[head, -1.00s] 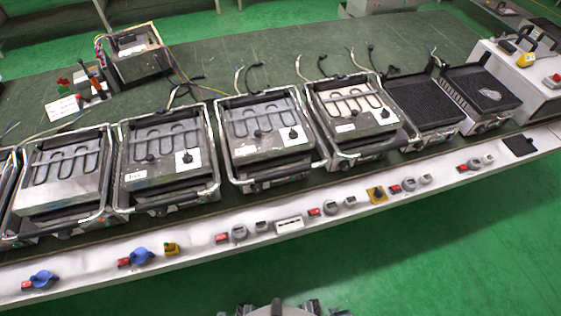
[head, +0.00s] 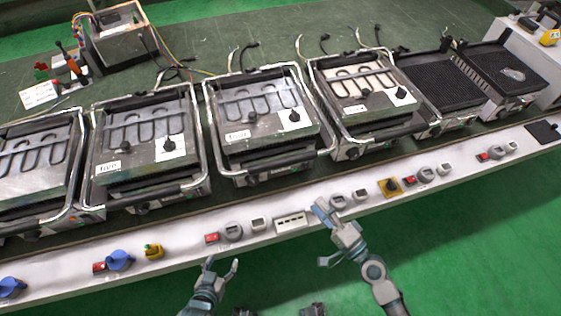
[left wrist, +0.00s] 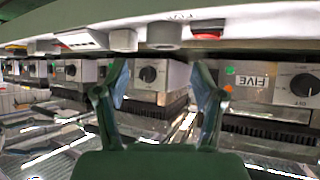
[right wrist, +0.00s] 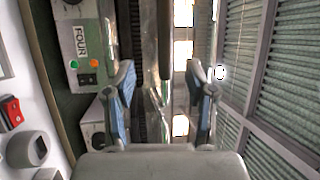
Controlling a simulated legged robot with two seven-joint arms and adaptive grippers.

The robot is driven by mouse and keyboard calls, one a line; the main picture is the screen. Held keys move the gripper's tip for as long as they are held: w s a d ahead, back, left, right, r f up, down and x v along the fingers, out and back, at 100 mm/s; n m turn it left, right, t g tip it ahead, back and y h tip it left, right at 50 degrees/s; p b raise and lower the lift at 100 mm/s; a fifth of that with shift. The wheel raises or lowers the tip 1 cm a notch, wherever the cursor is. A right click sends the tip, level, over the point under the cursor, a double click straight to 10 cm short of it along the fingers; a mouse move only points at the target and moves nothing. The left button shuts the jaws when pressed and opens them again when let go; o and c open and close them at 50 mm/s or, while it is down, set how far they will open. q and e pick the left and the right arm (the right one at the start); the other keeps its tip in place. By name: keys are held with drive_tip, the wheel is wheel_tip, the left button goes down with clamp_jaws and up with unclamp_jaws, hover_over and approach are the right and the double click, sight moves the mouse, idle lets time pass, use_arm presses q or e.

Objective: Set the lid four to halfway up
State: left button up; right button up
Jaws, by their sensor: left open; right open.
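Lid four (head: 270,105), the middle grill's lid with a heating element on top, looks down flat on its base, with a metal bar handle (head: 305,163) along its front. Its panel marked FOUR (right wrist: 80,45) shows at the left of the right wrist view. My left gripper (head: 222,266) is open and empty in front of the table edge, below the lid. My right gripper (head: 325,235) is open and empty, over the table edge, right of and nearer than the handle. Neither gripper touches the handle. A panel marked FIVE (left wrist: 252,81) shows in the left wrist view.
Similar grills stand close on both sides, the left one (head: 140,130) and the right one (head: 350,85). Red switches (head: 211,238), grey knobs and a white socket strip (head: 290,221) line the table's white front edge. Green floor in front is clear.

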drive_tip(key=p, duration=0.4)
approach(281, 162)
drive_tip(key=w, duration=0.2)
use_arm(q)
drive_tip(key=s+a+f+g+y, duration=0.1)
drive_tip(key=s+a+g, duration=0.1)
drive_tip(key=s+g, duration=0.2)
drive_tip(key=s+a+f+g+y, duration=0.1)
drive_tip(key=s+g, duration=0.3)
drive_tip(key=s, duration=0.5)
drive_tip(key=shift+s+a+f, duration=0.15)
drive_tip(key=shift+a+f, duration=0.55)
drive_tip(key=shift+a, duration=0.2)
use_arm(e)
drive_tip(key=x, duration=0.3)
drive_tip(key=f+x, duration=0.1)
drive_tip(key=x, duration=0.5)
drive_tip(key=shift+a+f, duration=0.15)
drive_tip(key=shift+a, duration=0.2)
drive_tip(key=shift+s, duration=0.1)
clamp_jaws()
